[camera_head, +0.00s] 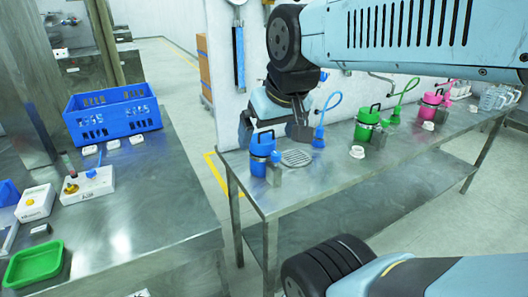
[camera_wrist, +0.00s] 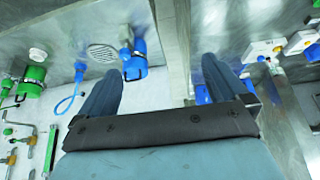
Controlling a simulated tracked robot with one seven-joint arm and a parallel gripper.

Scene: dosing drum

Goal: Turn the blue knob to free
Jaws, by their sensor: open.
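A white box (camera_head: 88,186) on the left steel table carries a small blue knob (camera_head: 91,173), a yellow round part and an upright part with a reddish tip. The knob's setting is too small to read. In the wrist view, a white box (camera_wrist: 263,47) shows at the upper right with a small blue part (camera_wrist: 261,58) at its edge. My gripper (camera_head: 272,133) hangs above the near end of the right steel table, above a blue drum (camera_head: 262,152), well to the right of the knob. In the wrist view my gripper (camera_wrist: 157,65) is open with nothing between its fingers.
A blue crate (camera_head: 115,112), a white box with a yellow button (camera_head: 36,204) and a green tray (camera_head: 34,260) stand on the left table. The right table (camera_head: 340,188) holds green (camera_head: 367,124) and pink drums. A floor gap separates the tables.

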